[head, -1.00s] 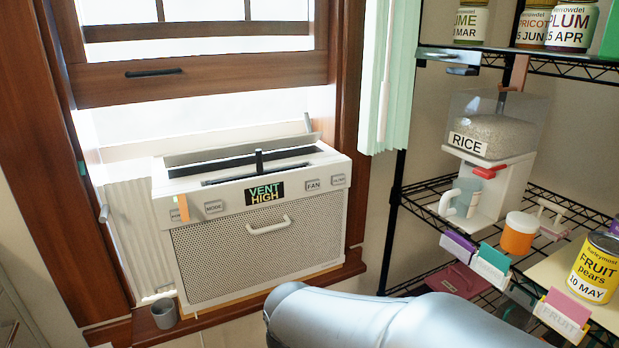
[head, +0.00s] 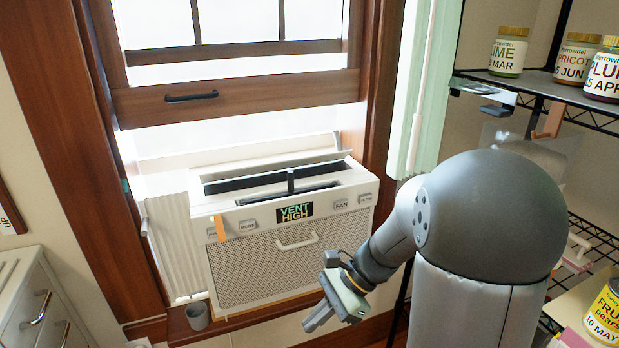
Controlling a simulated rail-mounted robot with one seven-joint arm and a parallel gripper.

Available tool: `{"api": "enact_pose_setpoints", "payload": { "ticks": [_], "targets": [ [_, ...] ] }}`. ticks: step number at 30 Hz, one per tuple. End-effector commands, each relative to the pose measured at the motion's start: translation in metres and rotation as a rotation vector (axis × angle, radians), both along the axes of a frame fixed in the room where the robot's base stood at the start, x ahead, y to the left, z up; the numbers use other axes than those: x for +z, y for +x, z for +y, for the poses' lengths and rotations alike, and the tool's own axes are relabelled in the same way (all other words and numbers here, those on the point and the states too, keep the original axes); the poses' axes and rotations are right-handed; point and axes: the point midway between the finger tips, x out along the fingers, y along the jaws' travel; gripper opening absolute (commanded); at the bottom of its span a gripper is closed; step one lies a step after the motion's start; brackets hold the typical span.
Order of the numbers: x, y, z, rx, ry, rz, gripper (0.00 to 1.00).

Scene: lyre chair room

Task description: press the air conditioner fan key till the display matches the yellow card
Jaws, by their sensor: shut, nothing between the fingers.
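The white air conditioner (head: 262,262) sits in the window opening. Its dark display (head: 294,211) reads VENT in green over HIGH in orange. The FAN key (head: 341,204) is on the front panel, right of the display. A MODE key (head: 247,225) is left of the display. An orange tab (head: 220,227) hangs at the panel's left end; I see no card I can name as the yellow card. My gripper (head: 318,318) is shut and empty, pointing down-left. In the picture it is below the FAN key, in front of the unit's lower right, apart from the keys.
A grey cup (head: 197,315) stands on the sill at lower left. A wire shelf with jars (head: 508,52) is at right, partly hidden behind my arm. A pale green blind (head: 430,90) hangs beside the window. A drawer cabinet (head: 35,300) is at lower left.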

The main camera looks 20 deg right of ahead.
Motion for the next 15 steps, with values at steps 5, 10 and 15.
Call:
{"api": "enact_pose_setpoints", "payload": {
  "ticks": [5,10,15],
  "targets": [
    [0.055,0.082,-0.077,-0.601,0.407,0.257,0.00],
    [0.071,0.118,-0.143,-0.889,0.682,0.375,0.00],
    [0.075,0.129,-0.175,-0.997,0.808,0.417,0.00]
  ]
}}
